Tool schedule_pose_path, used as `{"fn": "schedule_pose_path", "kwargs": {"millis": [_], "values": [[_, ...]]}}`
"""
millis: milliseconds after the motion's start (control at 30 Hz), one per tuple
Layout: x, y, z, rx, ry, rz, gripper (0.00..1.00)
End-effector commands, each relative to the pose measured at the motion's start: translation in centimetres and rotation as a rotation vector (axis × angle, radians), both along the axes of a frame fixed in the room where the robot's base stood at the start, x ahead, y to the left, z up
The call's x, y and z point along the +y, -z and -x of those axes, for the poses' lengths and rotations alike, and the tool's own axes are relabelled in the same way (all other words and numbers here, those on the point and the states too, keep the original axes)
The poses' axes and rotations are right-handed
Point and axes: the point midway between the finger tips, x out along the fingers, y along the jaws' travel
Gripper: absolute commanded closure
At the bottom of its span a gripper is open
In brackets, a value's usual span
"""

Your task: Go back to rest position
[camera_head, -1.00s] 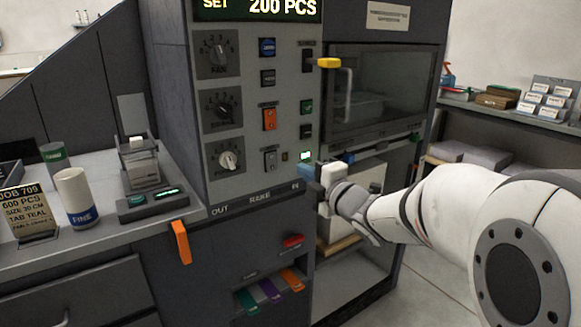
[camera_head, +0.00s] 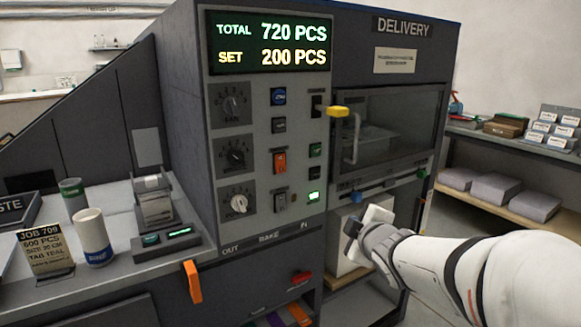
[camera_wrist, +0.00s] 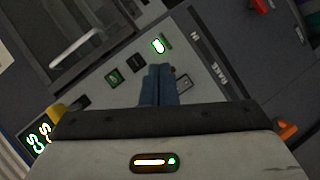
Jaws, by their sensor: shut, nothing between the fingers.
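My gripper (camera_head: 349,226) is in front of the machine, to the right of and below the control panel (camera_head: 262,150), apart from the panel's buttons. In the wrist view its two blue fingers (camera_wrist: 160,70) lie together with nothing between them. They overlap the panel in the picture, close to a lit green button (camera_wrist: 158,46). The same green button (camera_head: 314,197) glows in the head view. My white arm comes in from the lower right.
The display (camera_head: 270,45) reads TOTAL 720 PCS, SET 200 PCS. A yellow handle (camera_head: 338,111) sticks out beside the delivery window (camera_head: 390,125). An orange lever (camera_head: 193,282) hangs below the counter. A white cup (camera_head: 90,238) stands at left. Shelves stand at right.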

Motion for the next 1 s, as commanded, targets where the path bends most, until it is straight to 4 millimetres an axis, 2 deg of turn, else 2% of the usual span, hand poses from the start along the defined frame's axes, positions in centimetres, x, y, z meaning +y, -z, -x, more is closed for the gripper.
{"fn": "schedule_pose_path", "kwargs": {"millis": [33,167,267,400,500,600,733,1000], "values": [[-0.9,-1.4,1.3,0.074,0.082,-0.064,1.0],[-2.7,-0.8,5.6,0.294,0.315,-0.252,1.0],[-3.2,-0.4,9.7,0.465,0.491,-0.397,1.0],[-2.4,-0.2,15.9,0.692,0.71,-0.571,1.0],[-1.5,-0.2,19.5,0.821,0.829,-0.656,1.0],[-0.8,-0.3,22.0,0.91,0.907,-0.705,1.0],[-0.3,-0.2,23.4,0.963,0.953,-0.731,1.0],[-0.3,-0.1,23.5,0.968,0.957,-0.734,1.0]]}}
